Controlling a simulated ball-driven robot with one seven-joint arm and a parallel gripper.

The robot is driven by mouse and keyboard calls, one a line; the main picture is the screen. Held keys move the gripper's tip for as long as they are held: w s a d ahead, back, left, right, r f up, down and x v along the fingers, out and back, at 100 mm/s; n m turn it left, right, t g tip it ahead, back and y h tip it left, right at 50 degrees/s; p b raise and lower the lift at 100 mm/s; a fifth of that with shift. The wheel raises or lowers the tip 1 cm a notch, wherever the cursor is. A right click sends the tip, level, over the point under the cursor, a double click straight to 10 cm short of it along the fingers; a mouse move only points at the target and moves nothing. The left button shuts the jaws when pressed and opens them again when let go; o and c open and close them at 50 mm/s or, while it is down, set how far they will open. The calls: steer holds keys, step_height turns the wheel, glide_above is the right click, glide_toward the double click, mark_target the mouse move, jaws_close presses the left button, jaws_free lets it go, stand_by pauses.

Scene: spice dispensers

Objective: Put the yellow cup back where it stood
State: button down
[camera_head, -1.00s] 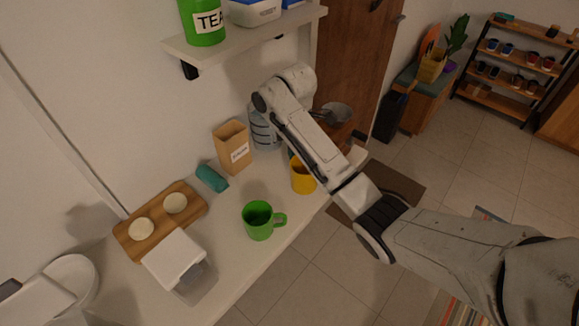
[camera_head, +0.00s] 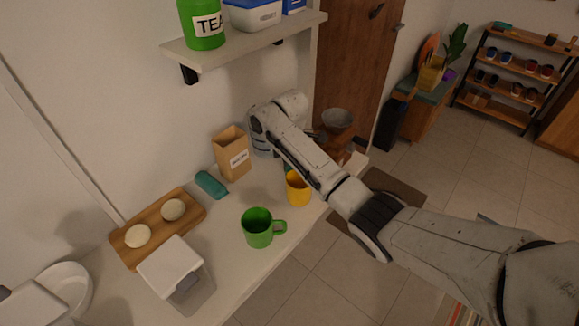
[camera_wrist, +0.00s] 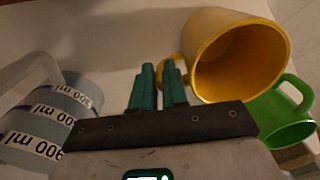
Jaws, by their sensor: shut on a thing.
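The yellow cup (camera_head: 298,191) is near the front edge of the white counter, in front of a measuring jug. In the wrist view the yellow cup (camera_wrist: 236,60) shows its open mouth, with its handle towards my fingers. My gripper (camera_wrist: 160,72) has teal fingers shut on the cup's handle. In the head view my arm hides most of the gripper. I cannot tell whether the cup's base touches the counter.
A green mug (camera_head: 257,228) stands close by, nearer the viewer. The jug (camera_wrist: 52,122) is on my gripper's other side. A paper bag (camera_head: 231,155), teal object (camera_head: 211,184) and wooden board (camera_head: 150,238) are further left. A shelf (camera_head: 255,42) hangs above.

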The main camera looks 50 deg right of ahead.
steer(key=shift+f, duration=0.2)
steer(key=c, duration=1.1)
jaws_free()
steer(key=shift+c, duration=0.2)
step_height(320, 180, up, 11)
steer(key=shift+p, duration=0.9)
steer(key=shift+r+p, duration=0.7)
steer(key=shift+r, duration=0.05)
